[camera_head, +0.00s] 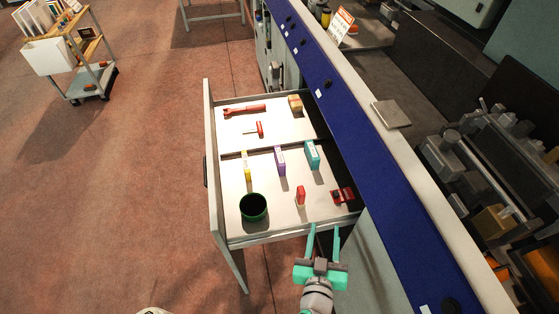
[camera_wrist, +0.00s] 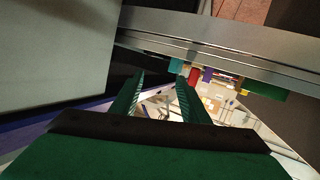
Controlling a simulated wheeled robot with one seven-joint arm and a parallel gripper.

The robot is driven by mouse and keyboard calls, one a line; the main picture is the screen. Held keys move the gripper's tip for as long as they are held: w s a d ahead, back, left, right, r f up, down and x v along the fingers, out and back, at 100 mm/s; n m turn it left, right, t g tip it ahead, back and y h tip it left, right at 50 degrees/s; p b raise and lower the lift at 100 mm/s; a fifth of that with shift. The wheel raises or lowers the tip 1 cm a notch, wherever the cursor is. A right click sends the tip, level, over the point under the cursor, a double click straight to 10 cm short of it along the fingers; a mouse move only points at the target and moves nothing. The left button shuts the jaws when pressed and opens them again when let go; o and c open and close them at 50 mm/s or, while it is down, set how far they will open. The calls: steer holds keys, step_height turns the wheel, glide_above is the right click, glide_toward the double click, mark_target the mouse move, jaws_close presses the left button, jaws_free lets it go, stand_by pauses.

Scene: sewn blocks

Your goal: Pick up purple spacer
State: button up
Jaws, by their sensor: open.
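The purple spacer (camera_head: 280,160) is a small upright block in the open drawer (camera_head: 265,214), in the middle of the front section, between a yellow piece and a teal block. In the wrist view a small purple patch (camera_wrist: 207,75) shows just past the drawer's metal edge; it looks like the spacer, mostly hidden by that edge. My gripper (camera_head: 323,236) is at the drawer's near right end, outside or just at its edge, apart from the spacer. Its two teal-green fingers (camera_wrist: 160,92) are spread with nothing between them.
The drawer also holds a yellow piece (camera_head: 246,166), a teal block (camera_head: 312,155), a dark green cup (camera_head: 253,207), a red-topped piece (camera_head: 300,196), a red part (camera_head: 343,195), a red tool (camera_head: 244,110) and a wooden block (camera_head: 295,103). The blue-edged bench (camera_head: 345,110) stands to the right.

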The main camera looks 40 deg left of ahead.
steer(key=w+a+r+n+g+y, duration=0.2)
steer(key=w+a+r+n+y, duration=0.3)
steer(key=a+r, duration=0.3)
steer(key=m+g+h, duration=0.1)
steer(key=g, duration=0.2)
glide_toward(280, 157)
steer(key=shift+w+a+f, duration=0.65)
steer(key=shift+r+x, duration=0.2)
steer(key=shift+x, duration=2.85)
steer(key=shift+s, duration=0.1)
jaws_close()
